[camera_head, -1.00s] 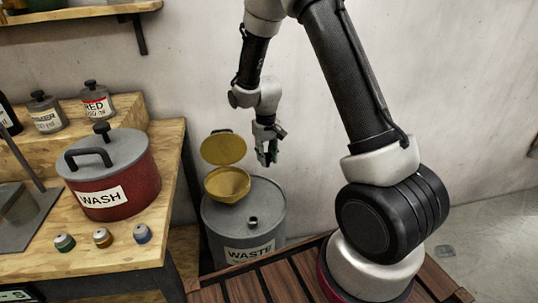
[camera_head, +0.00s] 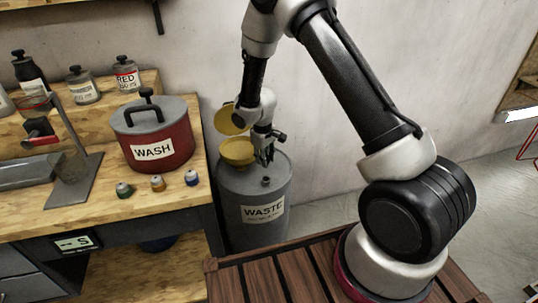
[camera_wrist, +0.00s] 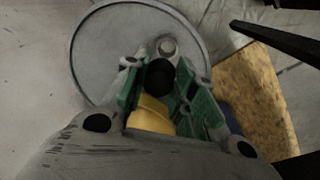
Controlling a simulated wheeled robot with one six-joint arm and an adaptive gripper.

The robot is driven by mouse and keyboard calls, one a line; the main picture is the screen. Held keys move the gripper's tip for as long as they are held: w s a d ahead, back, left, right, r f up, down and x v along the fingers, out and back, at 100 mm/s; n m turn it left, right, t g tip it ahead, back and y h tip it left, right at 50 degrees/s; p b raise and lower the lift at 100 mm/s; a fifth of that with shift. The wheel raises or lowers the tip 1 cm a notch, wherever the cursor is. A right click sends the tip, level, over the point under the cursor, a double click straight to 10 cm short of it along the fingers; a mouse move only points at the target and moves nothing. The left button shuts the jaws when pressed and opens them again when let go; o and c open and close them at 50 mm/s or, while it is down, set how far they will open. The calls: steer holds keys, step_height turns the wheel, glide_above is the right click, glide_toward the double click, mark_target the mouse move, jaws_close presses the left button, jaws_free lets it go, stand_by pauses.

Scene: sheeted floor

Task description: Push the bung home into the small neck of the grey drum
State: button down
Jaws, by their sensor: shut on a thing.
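The grey drum (camera_head: 240,200), labelled WASTE, stands on the floor between the bench and my base. Its small neck (camera_head: 266,181) rises from the lid, right of the yellow funnel (camera_head: 238,152). My gripper (camera_head: 265,161) points down just above the neck. In the wrist view my gripper (camera_wrist: 163,82) is shut on the black bung (camera_wrist: 160,78), seen end-on between the green-padded fingers. The drum lid (camera_wrist: 100,52) lies beyond, with the neck (camera_wrist: 167,46) a little above the bung in the picture. The bung looks apart from the neck; its exact height is unclear.
The funnel's raised yellow cover (camera_head: 229,119) is close behind my gripper. The wooden bench (camera_head: 90,210) is left of the drum, with a red WASH pot (camera_head: 170,148) and several small jars. The wall is behind. Bare floor (camera_head: 325,190) lies right of the drum.

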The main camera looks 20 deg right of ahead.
stand_by(0.4)
steer(key=shift+f, duration=2.9)
steer(key=shift+f, duration=1.45)
steer(key=c, duration=1.1)
jaws_free()
steer(key=r, duration=0.8)
steer(key=s+r, duration=0.1)
steer(key=r, duration=0.3)
steer(key=shift+a, duration=0.3)
steer(key=shift+d+f, duration=0.1)
